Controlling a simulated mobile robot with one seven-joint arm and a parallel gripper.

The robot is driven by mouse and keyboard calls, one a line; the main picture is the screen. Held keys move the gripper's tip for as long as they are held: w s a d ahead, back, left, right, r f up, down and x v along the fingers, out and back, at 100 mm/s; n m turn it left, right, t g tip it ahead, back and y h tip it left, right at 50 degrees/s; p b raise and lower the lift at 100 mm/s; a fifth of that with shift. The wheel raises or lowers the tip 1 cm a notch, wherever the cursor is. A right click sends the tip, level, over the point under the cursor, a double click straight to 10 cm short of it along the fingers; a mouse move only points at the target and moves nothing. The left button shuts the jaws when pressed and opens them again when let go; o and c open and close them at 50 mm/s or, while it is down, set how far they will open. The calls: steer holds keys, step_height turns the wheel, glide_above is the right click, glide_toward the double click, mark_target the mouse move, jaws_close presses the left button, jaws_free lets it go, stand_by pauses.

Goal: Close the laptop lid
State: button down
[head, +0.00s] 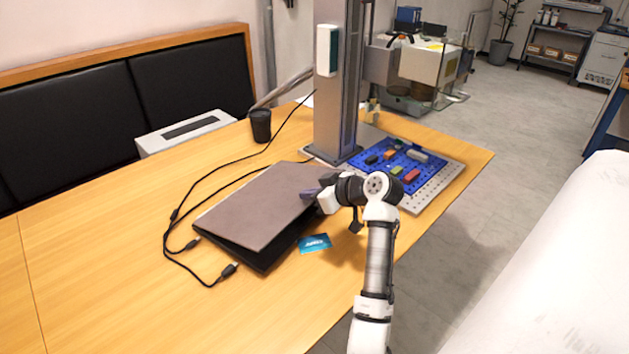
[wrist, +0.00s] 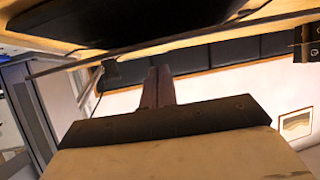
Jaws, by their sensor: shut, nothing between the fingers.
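The laptop (head: 262,207) lies on the wooden table, its grey-brown lid folded low over the dark base. A dark gap shows between lid and base along the near and right edges, so the lid is still slightly raised. My gripper (head: 311,193) is at the lid's right edge, with its fingers together and nothing between them. I cannot tell whether the fingertips touch the lid. In the wrist view the closed fingers (wrist: 158,88) point away from the camera, and a dark flat shape at the top may be part of the laptop.
A teal card (head: 314,243) lies by the laptop's right side. Black cables (head: 172,222) run along its left. A black cup (head: 261,125) stands behind. The laser marker column (head: 340,100) and a blue board (head: 397,163) with small blocks stand at the back right. The table's left is clear.

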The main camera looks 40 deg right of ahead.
steer(key=shift+s+f, duration=0.15)
steer(key=shift+f, duration=0.4)
